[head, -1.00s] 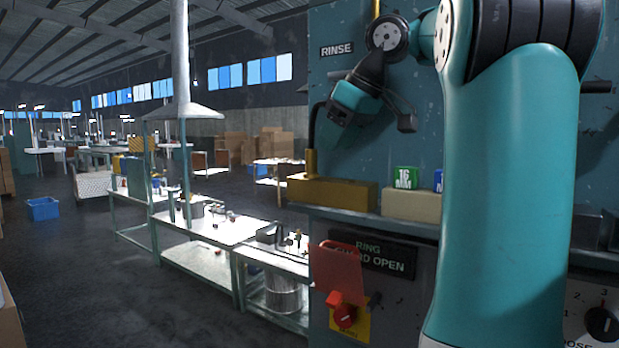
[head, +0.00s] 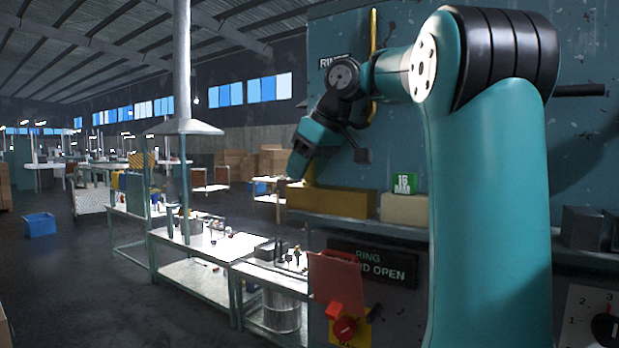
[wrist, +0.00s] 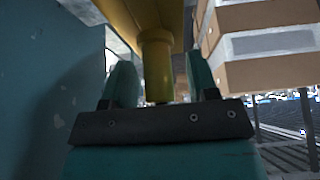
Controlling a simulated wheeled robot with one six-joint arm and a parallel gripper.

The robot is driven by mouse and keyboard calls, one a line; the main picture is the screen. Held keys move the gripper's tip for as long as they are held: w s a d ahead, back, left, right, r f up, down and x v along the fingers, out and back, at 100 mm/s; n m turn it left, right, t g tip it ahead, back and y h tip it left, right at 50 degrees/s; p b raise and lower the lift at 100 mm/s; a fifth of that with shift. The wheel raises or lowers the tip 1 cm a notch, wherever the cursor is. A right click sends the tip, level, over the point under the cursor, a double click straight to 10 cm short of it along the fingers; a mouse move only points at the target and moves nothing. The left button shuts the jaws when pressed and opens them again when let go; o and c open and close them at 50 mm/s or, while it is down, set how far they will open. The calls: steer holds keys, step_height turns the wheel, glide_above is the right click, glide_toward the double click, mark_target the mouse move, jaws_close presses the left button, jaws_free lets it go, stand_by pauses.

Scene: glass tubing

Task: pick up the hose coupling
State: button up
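The hose coupling (head: 310,173) is a small brass-yellow cylinder at the left end of the yellow block (head: 335,201), on the ledge of the teal panel. My gripper (head: 300,168) reaches down to it from above and partly hides it in the head view. In the wrist view the coupling (wrist: 156,70) lies between the two teal fingers of my gripper (wrist: 157,80). A gap shows between the coupling and the right finger, and the left finger is close beside it, so the fingers look open around it. The block (wrist: 145,20) shows beyond it.
A green block marked 16 MM (head: 405,183) sits on a pale block (head: 404,209) to the right on the ledge. A red flap (head: 338,283) juts below. Workbenches (head: 205,246) stand to the left. The teal panel (wrist: 60,80) is close on the wrist view's left.

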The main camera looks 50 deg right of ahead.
steer(key=c, duration=0.8)
steer(key=shift+r, duration=0.1)
